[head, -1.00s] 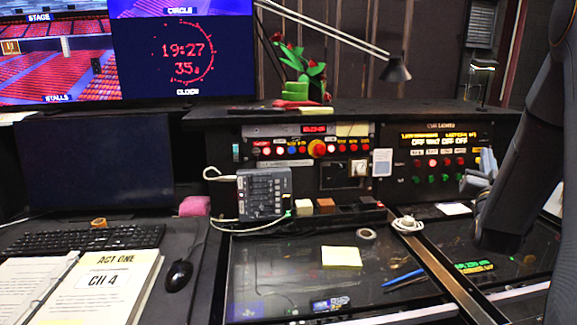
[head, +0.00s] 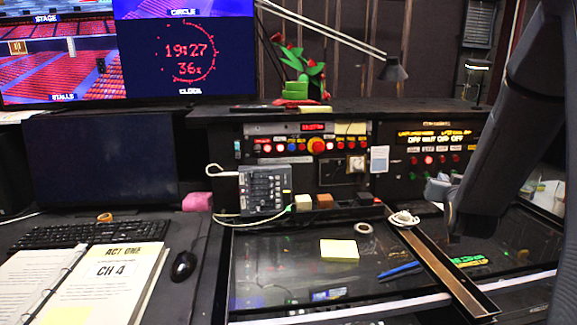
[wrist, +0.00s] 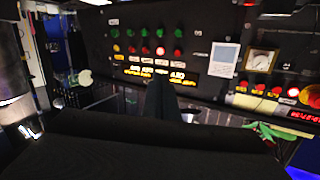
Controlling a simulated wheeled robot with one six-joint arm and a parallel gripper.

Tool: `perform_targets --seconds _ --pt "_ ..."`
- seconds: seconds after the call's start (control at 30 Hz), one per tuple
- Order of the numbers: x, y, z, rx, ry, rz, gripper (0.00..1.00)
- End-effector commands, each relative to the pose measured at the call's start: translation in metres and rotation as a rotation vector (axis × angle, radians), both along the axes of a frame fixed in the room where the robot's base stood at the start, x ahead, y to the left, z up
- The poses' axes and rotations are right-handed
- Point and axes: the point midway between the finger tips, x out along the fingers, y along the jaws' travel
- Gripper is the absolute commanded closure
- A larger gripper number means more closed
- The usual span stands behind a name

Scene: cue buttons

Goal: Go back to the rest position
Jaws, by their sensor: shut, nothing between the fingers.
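My gripper (head: 437,188) is in front of the right-hand cue-light panel (head: 408,175) in the head view, beside the dark end of my arm. It is small and partly hidden there. In the wrist view the dark fingers of my gripper (wrist: 162,92) are together with nothing between them. They point toward the cue-light panel (wrist: 122,45), which appears upside down with rows of red and green buttons and an amber display. The fingers appear apart from the buttons.
A console with a red knob (head: 316,146) stands left of my gripper. A lamp (head: 393,70) hangs above.

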Motion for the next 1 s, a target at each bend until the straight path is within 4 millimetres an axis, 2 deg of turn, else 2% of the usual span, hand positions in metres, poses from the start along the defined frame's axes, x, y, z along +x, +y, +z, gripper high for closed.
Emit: perform_targets --seconds 0.13,0.27,0.4,0.5,0.6,0.77,0.83,1.0 --pt "-0.018 0.059 -0.035 0.054 0.231 0.076 1.0" --pt "-0.055 0.113 -0.071 0.096 0.472 0.151 1.0" --pt "-0.113 0.165 -0.103 0.122 0.728 0.23 1.0" --pt "-0.158 0.193 -0.118 0.132 0.89 0.278 1.0" --pt "-0.2 0.214 -0.128 0.136 1.031 0.319 1.0" --pt "-0.266 0.239 -0.136 0.134 1.232 0.375 1.0" --pt "-0.27 0.238 -0.155 0.145 1.271 0.371 1.0" --pt "-0.284 0.238 -0.187 0.169 1.358 0.364 1.0"
